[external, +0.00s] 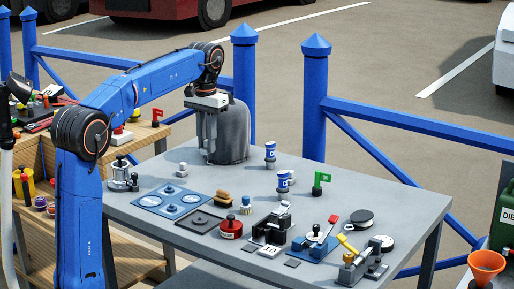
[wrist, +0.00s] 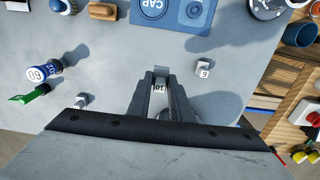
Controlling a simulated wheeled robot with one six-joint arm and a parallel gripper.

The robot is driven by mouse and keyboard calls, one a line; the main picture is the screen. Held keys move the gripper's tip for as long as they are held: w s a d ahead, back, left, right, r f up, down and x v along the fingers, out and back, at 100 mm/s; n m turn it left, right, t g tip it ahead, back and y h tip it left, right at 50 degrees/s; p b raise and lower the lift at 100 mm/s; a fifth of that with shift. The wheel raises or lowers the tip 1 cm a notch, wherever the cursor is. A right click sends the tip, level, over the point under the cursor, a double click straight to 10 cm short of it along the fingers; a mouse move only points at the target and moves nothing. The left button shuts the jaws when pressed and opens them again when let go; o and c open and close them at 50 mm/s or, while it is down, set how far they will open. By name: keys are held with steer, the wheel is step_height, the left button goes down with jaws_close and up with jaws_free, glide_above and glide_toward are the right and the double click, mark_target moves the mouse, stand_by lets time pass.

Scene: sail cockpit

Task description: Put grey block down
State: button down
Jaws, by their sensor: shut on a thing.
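My gripper (external: 211,157) points down over the back left part of the grey table. The block is mostly hidden by the fingers. In the external view I cannot make it out clearly. The fingertips are low, close to the tabletop (external: 150,200); I cannot tell whether the block touches it. A dark grey rounded upright thing (external: 232,130) stands right beside and behind the fingers in the external view.
A small pale numbered block (wrist: 203,69) sits near the gripper; another pale block (wrist: 82,101) lies by the blue-and-white canisters (external: 270,155) and green flag (external: 320,182). A blue mat (external: 172,200) and several tools fill the front. Bare tabletop surrounds the fingers.

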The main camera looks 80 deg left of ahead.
mark_target(208, 183)
steer(key=shift+f, duration=4.75)
steer(key=shift+f, duration=0.1)
steer(key=c, duration=1.6)
jaws_free()
step_height(208, 183, up, 12)
steer(key=shift+r, duration=0.15)
